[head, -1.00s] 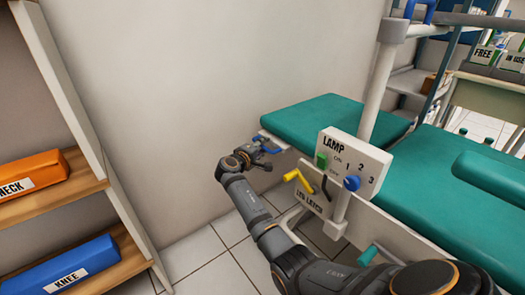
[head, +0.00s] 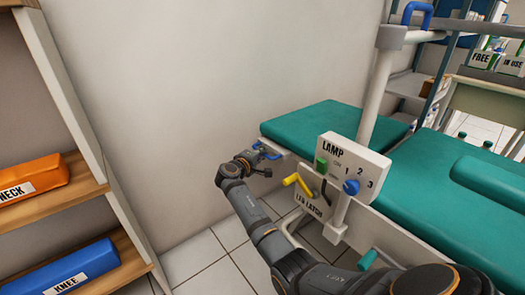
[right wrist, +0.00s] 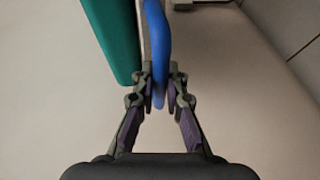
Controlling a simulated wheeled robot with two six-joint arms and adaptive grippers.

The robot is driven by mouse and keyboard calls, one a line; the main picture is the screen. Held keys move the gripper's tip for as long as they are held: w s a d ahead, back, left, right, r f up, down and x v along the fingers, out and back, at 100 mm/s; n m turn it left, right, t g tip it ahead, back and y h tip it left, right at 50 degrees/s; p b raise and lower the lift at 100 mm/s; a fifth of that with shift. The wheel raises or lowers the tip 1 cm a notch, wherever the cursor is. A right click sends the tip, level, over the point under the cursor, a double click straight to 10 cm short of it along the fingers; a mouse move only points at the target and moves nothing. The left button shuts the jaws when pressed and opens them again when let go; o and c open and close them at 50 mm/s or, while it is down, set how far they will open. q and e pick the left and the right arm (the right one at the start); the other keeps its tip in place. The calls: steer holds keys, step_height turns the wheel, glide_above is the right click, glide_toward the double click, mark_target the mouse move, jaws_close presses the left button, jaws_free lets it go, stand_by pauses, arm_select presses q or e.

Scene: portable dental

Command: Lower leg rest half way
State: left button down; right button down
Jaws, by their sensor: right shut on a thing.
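The leg rest (head: 325,122) is a teal pad at the far end of the chair. It looks about level. A blue handle (head: 264,152) sticks out at its left end. My right gripper (head: 261,157) is at this handle. In the right wrist view the fingers (right wrist: 160,95) are shut on the blue handle (right wrist: 159,50), with the teal pad edge just left of it. A yellow lever (head: 297,184) sits on the LEG LATCH plate (head: 310,204) below the lamp panel. My left gripper is out of view.
The LAMP panel (head: 347,165), with green and blue knobs, stands beside my right arm. A white post (head: 377,95) rises behind it. A wooden shelf (head: 75,205) with orange NECK and blue KNEE bolsters is at left. Clear floor (head: 200,262) lies between.

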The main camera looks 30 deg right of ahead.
step_height(320, 180, down, 10)
steer(key=s+n+g+p, duration=0.1)
steer(key=s+n, duration=0.1)
steer(key=shift+s+n+y, duration=0.25)
steer(key=shift+n+y, duration=0.05)
steer(key=c, duration=1.4)
jaws_free()
steer(key=shift+o, duration=0.2)
steer(key=v, duration=1.2)
steer(key=shift+w, duration=0.15)
